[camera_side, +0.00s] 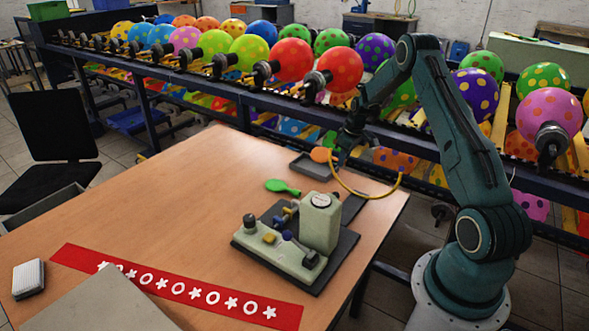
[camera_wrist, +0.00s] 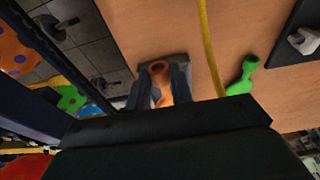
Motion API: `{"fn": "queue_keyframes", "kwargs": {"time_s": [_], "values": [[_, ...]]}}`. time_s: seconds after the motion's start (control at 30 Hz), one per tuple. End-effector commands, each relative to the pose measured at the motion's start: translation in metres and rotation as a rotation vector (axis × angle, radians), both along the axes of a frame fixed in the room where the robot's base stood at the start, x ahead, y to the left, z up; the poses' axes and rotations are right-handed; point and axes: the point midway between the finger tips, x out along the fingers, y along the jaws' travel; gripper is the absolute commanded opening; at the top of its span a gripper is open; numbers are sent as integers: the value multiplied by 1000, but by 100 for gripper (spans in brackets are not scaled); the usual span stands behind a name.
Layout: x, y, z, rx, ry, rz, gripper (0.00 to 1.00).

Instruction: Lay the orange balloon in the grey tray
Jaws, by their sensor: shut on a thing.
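The orange balloon (camera_side: 320,155) is deflated and sits between the fingers of my gripper (camera_side: 335,154). In the wrist view the balloon (camera_wrist: 159,72) shows its round end between the two dark fingers of my gripper (camera_wrist: 160,92), which is shut on it. The grey tray (camera_side: 312,173) lies on the table near its back edge, and the balloon is over it in the side view. In the wrist view only part of the tray (camera_wrist: 182,60) shows behind the balloon and fingers. I cannot tell whether the balloon touches the tray floor.
A beige printing machine (camera_side: 320,222) on a dark base stands nearer the front. A yellow hose (camera_side: 365,194) arcs beside my gripper. A rack of inflated balloons (camera_side: 292,60) runs behind the table.

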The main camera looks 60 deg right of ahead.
Motion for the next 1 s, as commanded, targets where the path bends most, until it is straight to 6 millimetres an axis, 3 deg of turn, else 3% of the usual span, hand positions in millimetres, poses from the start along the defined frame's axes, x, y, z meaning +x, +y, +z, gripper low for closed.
{"fn": "queue_keyframes", "kwargs": {"time_s": [0.17, 0.53, 1.0], "values": [[0, 0, -3, 1, 1, 0, 4], [0, 0, -40, 1, 1, 0, 4], [0, 0, -45, 1, 1, 0, 4]]}}
